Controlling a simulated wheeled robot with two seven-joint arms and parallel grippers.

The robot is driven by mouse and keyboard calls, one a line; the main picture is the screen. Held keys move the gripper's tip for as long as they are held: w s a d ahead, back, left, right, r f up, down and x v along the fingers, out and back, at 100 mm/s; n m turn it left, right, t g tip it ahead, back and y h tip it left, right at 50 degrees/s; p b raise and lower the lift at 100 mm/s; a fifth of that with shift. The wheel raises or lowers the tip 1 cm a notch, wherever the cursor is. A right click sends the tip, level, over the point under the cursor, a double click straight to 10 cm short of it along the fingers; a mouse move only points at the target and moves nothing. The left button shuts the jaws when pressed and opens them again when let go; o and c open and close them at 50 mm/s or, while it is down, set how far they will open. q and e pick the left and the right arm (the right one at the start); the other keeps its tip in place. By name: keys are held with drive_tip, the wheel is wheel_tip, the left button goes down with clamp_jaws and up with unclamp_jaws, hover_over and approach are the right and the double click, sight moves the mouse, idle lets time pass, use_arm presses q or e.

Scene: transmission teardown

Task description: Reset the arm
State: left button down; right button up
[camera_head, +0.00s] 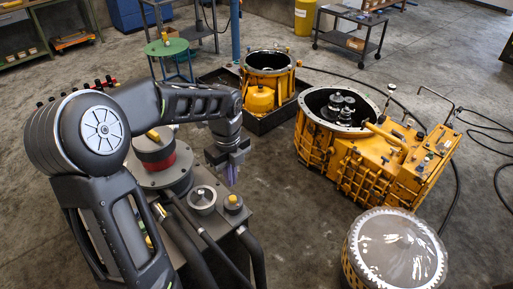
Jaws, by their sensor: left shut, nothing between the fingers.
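My left arm (125,130) comes in from the left and is bent over the grey machine at the lower left. My left gripper (231,176) points down beside the machine's right edge, shut and empty. It looks clear of the parts around it. My right arm and right gripper are not in view.
A grey machine top (195,220) with a red-banded cylinder stands under my left arm. A large yellow transmission housing (345,165), a smaller yellow housing (268,62) in a dark tray, and a round toothed cover (396,250) stand to the right. Bare floor (290,215) lies between.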

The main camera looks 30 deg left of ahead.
use_arm(q)
drive_tip(key=shift+w+n, duration=0.15)
drive_tip(key=shift+n, duration=0.15)
drive_tip(key=w+d+f+n+t+h, duration=0.2)
drive_tip(key=w+d+f+n+t, duration=0.35)
drive_tip(key=n, duration=0.65)
drive_tip(key=s+d+f+n+h+b, duration=0.1)
drive_tip(key=s+d+f+n+b, duration=0.15)
drive_tip(key=d+f+n, duration=0.9)
drive_tip(key=s+d+f+g+b, duration=0.1)
drive_tip(key=s+d+f+g, duration=0.1)
drive_tip(key=s+d+f, duration=0.4)
drive_tip(key=s+d+f+m+g+h+b, duration=0.1)
drive_tip(key=s+d+f+g, duration=0.2)
drive_tip(key=s+d+f, duration=0.3)
drive_tip(key=s+f, duration=0.4)
drive_tip(key=s, duration=0.3)
drive_tip(key=shift+s+f, duration=0.4)
